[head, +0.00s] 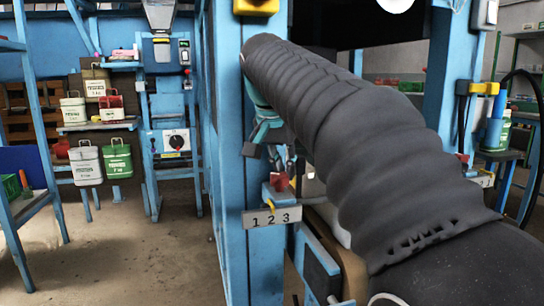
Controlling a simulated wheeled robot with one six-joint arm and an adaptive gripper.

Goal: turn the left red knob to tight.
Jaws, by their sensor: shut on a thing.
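The left red knob (281,182) is small and sits on a little fitting above a plate marked 1 2 3 (272,217), on a blue post. A yellow pointer (269,204) shows just below the knob. My gripper (281,165) reaches down to the knob from above and is shut on it. The fingertips are small in the view, and my sleeved arm hides part of the gripper.
Blue posts (232,150) stand close around my gripper. A yellow and black box (256,6) is on the post above. The floor (120,260) at lower left is clear.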

